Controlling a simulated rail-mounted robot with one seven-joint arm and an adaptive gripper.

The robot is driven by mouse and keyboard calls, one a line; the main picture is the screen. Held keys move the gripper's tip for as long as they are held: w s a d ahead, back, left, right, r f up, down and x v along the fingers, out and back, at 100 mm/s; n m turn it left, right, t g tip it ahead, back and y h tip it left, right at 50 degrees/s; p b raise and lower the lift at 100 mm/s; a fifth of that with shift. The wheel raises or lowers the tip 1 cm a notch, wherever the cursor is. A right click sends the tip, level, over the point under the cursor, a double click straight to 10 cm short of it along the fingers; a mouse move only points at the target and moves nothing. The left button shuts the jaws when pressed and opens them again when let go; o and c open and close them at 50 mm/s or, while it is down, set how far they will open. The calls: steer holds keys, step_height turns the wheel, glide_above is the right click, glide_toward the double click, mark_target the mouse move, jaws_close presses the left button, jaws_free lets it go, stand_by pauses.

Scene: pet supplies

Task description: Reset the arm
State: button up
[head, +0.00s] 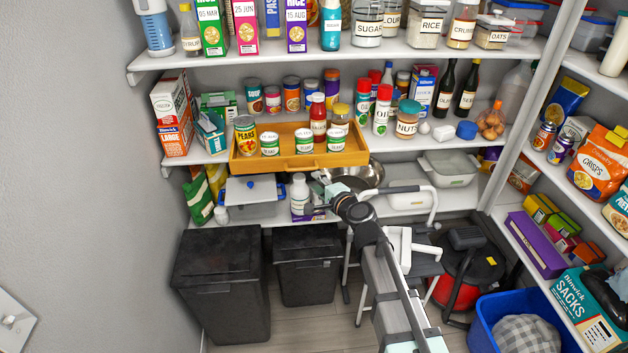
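My gripper (313,208) is in the middle of the head view, at the end of my arm, which reaches in from the lower right. It is in front of the lowest back shelf, close to a white bottle (299,188) with a purple item below it. I cannot tell whether the gripper touches the bottle. The fingers are small and dark here, and their opening cannot be made out. A metal bowl (368,175) sits just behind the gripper and is partly hidden by it.
A wooden tray (290,163) with cans and jars stands on the shelf above the gripper. Two black bins (222,290) stand at lower left. A step stool (425,262) and a blue crate (485,325) are right of my arm. Packed shelves (560,190) line the right.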

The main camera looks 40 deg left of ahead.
stand_by(0.4)
steer(key=s+d+f+n+g+h, duration=0.2)
steer(key=s+d+f+n, duration=0.1)
steer(key=f, duration=0.3)
steer(key=s+d+f+n+g+h, duration=0.1)
steer(key=s+d+f+n+g, duration=0.15)
steer(key=f, duration=0.35)
steer(key=s+d+f+n+g+h, duration=0.1)
steer(key=s+d+f+n+h, duration=0.2)
steer(key=d+f, duration=0.9)
steer(key=s+d+f+g+h, duration=0.1)
steer(key=s+d+f+h, duration=0.25)
steer(key=d+f, duration=0.9)
steer(key=s+d+f+m+g+h, duration=0.1)
steer(key=s+d+f+g, duration=0.1)
steer(key=s+d, duration=0.6)
steer(key=s+d+f+m+g+h, duration=0.1)
steer(key=s+d+f, duration=0.3)
steer(key=s+d, duration=0.4)
steer(key=s+d+f+m+g+h, duration=0.1)
steer(key=s+d+f+g+h, duration=0.2)
steer(key=s+d, duration=0.5)
steer(key=d+f, duration=0.1)
steer(key=d, duration=0.7)
steer(key=shift+s+d, duration=0.2)
steer(key=shift+d, duration=0.15)
